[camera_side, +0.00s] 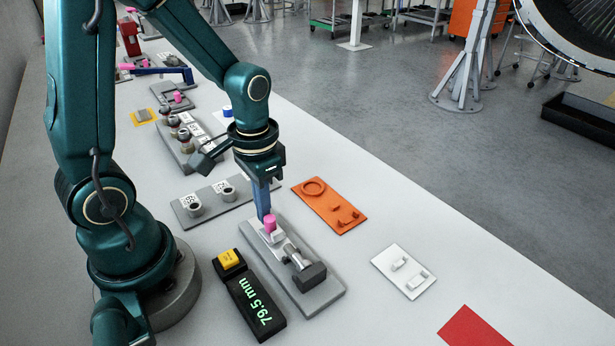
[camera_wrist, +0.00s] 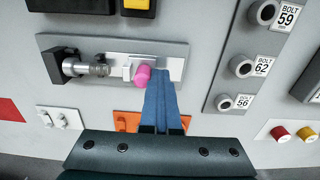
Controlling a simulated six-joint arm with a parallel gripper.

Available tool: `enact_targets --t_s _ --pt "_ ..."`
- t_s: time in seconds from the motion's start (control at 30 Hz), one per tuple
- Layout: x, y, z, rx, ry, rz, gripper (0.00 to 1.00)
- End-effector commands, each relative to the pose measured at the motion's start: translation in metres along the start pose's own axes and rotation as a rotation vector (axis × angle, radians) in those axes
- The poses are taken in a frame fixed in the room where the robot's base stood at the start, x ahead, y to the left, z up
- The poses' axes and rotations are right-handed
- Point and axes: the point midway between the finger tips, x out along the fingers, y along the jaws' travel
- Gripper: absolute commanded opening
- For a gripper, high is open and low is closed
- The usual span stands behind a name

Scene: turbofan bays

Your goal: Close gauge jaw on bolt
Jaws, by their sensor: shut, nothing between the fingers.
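The gauge is a grey plate (camera_side: 322,301) with a dark fixed block (camera_side: 310,277) at one end. A metal bolt (camera_side: 299,259) lies on it against that block; it also shows in the wrist view (camera_wrist: 88,70). The pale sliding jaw (camera_side: 276,237) carries a pink knob (camera_side: 270,223), also in the wrist view (camera_wrist: 142,76). My gripper (camera_side: 264,217) is shut and empty, its blue fingers pointing down right beside the knob, on the side away from the bolt.
A black readout (camera_side: 267,324) shows 79.5 mm beside the gauge, with a yellow button (camera_side: 229,259). An orange tray (camera_side: 329,205) and a white plate (camera_side: 403,270) lie to the right. A grey bolt holder (camera_side: 209,200) stands behind. A red square (camera_side: 474,328) lies front right.

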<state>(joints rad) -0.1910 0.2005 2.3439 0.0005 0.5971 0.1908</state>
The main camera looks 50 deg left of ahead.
Motion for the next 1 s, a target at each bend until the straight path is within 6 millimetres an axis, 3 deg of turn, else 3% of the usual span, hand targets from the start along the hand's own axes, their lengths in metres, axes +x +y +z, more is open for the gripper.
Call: enact_targets --t_s 1.0 --pt "0.0 0.024 0.0 0.0 -0.001 0.001 0.0"
